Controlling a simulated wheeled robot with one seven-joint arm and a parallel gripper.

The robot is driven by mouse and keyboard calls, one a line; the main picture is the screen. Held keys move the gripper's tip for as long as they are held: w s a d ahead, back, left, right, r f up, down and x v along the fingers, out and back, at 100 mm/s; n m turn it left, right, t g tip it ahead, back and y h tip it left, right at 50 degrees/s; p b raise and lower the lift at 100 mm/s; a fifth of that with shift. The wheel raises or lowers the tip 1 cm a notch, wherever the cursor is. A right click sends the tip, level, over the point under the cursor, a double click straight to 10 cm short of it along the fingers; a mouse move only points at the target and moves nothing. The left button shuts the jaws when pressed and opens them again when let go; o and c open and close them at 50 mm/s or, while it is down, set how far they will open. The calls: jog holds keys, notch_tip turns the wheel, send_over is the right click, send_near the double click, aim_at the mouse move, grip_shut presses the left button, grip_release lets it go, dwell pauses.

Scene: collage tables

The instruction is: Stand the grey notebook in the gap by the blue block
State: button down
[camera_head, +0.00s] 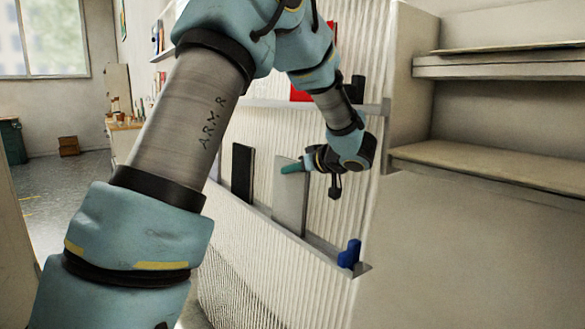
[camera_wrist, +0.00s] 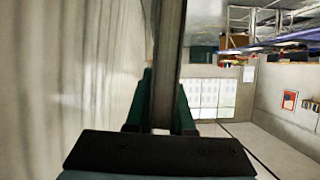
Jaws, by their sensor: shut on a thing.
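The grey notebook (camera_head: 290,203) is upright in front of the ribbed wall, over the lower ledge. I cannot tell whether its bottom edge touches the ledge. My gripper (camera_head: 291,168) is shut on its upper part. In the wrist view the notebook (camera_wrist: 169,50) shows edge-on as a long grey strip between the green fingers of my gripper (camera_wrist: 163,95). The blue block (camera_head: 349,254) sits at the right end of the lower ledge, apart from the notebook. An open stretch of ledge lies between them.
A black upright panel or book (camera_head: 242,172) stands left of the notebook on the lower ledge (camera_head: 300,243). An upper ledge (camera_head: 372,110) holds a red item (camera_head: 299,94) and a dark item (camera_head: 358,88). Wooden shelves (camera_head: 480,160) are at the right.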

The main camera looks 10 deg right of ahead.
aim_at(308, 177)
jog(key=c, duration=0.7)
grip_release()
jog(key=shift+s+d+p, duration=0.45)
jog(key=shift+s+d, duration=0.1)
jog(key=shift+s, duration=0.65)
jog(key=shift+s+d+p, duration=0.5)
jog(key=shift+s+d, duration=0.1)
jog(key=shift+s, duration=0.6)
jog(key=shift+s+d+p, duration=0.45)
jog(key=shift+s+d, duration=0.1)
jog(key=shift+s, duration=0.65)
